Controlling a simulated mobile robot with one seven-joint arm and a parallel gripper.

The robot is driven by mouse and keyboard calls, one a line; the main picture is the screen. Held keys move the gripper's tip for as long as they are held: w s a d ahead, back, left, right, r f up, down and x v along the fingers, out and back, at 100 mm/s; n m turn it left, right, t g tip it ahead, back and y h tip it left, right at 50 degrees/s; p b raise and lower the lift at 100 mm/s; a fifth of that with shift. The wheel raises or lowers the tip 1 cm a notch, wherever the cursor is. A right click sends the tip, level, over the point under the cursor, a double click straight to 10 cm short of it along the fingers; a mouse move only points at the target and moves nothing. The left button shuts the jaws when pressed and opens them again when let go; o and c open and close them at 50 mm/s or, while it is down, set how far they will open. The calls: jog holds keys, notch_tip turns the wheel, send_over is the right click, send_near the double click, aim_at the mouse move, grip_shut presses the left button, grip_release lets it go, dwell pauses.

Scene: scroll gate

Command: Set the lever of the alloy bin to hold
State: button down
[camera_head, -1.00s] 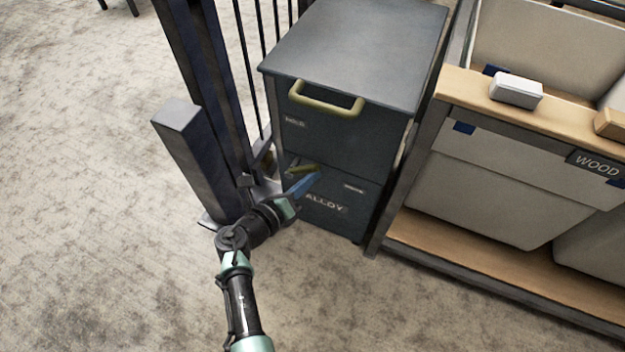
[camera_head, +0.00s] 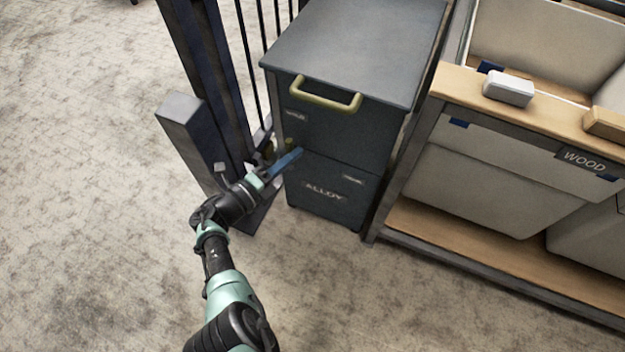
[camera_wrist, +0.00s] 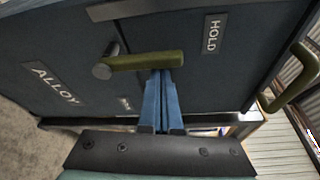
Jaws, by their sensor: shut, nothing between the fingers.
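The dark alloy bin (camera_head: 328,172) stands in the middle of the head view, with an ALLOY label (camera_wrist: 53,82) that also shows in the wrist view. Its olive lever (camera_wrist: 150,61) sticks out from a round grey pivot and points up the bin's front, toward the side of the HOLD label (camera_wrist: 213,34). My gripper (camera_head: 299,153) is shut and empty. Its blue fingertips (camera_wrist: 161,73) are at the lever's edge, close to its free end; I cannot tell if they touch.
A second, small label (camera_wrist: 125,103) is near the pivot, too small to read. A yellow pull handle (camera_head: 325,101) sits above on the bin. A dark gate post (camera_head: 195,135) stands close left of my arm. A rack with a WOOD label (camera_head: 585,162) stands right.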

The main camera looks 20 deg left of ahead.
jog(key=shift+a, duration=0.25)
dwell(0.4)
